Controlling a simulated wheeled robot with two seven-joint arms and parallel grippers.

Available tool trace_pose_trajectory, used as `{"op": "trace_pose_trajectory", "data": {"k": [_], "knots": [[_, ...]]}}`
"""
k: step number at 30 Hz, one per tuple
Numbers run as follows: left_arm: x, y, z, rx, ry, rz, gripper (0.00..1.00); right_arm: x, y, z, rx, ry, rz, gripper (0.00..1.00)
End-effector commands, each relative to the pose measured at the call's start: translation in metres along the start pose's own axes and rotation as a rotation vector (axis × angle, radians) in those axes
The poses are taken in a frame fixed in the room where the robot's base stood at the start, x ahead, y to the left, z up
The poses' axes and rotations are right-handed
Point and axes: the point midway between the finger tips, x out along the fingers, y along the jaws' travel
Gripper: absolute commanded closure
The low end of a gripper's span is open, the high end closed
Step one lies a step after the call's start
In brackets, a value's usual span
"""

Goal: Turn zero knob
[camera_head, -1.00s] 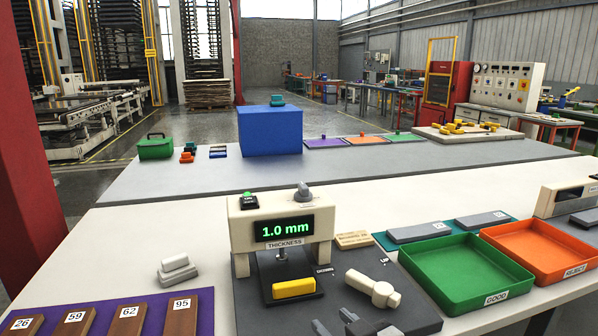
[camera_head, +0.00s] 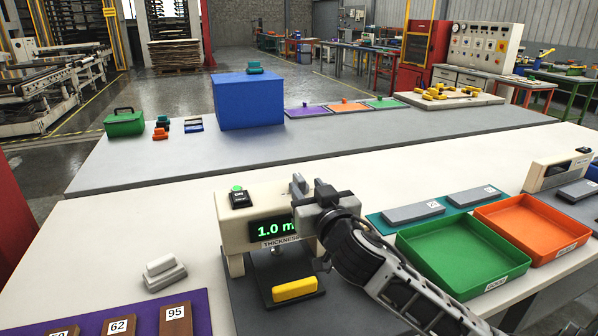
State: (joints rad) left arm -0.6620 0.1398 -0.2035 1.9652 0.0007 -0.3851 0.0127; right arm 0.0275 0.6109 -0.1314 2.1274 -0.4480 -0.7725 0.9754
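The thickness gauge (camera_head: 233,230) is a cream box on the near table, with a lit green display (camera_head: 268,230) partly covered by my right gripper and reading "1.0 m". My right gripper (camera_head: 310,190) is at the top right of the gauge, where the grey zero knob sits. The gripper and wrist largely hide the knob, and whether the fingers touch it or are closed on it cannot be told. A yellow block (camera_head: 295,289) lies on the dark plate under the gauge's probe. My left gripper is not in view.
A green tray (camera_head: 418,262) and an orange tray (camera_head: 566,262) stand right of my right arm. Grey blocks (camera_head: 412,212) lie on a teal mat behind them. A purple mat (camera_head: 200,318) with numbered brown pieces lies at front left. The table left of the gauge is mostly clear.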

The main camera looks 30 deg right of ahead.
Motion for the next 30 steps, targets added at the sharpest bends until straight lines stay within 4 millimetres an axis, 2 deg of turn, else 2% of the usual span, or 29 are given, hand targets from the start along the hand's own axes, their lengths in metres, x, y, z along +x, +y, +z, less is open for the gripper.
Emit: {"op": "trace_pose_trajectory", "data": {"k": [3,9,21,22,25,26,30], "knots": [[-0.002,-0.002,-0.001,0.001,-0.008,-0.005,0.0,0.025,0.001,-0.003,-0.002,0.001,0.002,0.62],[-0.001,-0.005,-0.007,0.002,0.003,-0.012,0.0,0.049,0.0,-0.001,-0.001,0.0,0.0,0.62],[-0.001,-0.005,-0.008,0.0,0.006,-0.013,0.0,0.056,0.0,0.001,-0.001,0.0,0.0,0.62],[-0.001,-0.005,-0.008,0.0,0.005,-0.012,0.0,0.056,0.0,0.0,-0.001,0.0,0.0,0.67],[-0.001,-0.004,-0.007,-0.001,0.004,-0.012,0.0,0.056,0.0,0.0,-0.001,0.0,0.0,0.95],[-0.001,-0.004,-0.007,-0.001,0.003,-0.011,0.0,0.056,0.0,0.0,-0.001,-0.001,0.0,1.0],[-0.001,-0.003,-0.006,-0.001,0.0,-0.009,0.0,0.056,0.0,0.001,0.0,0.0,0.001,1.0]]}}
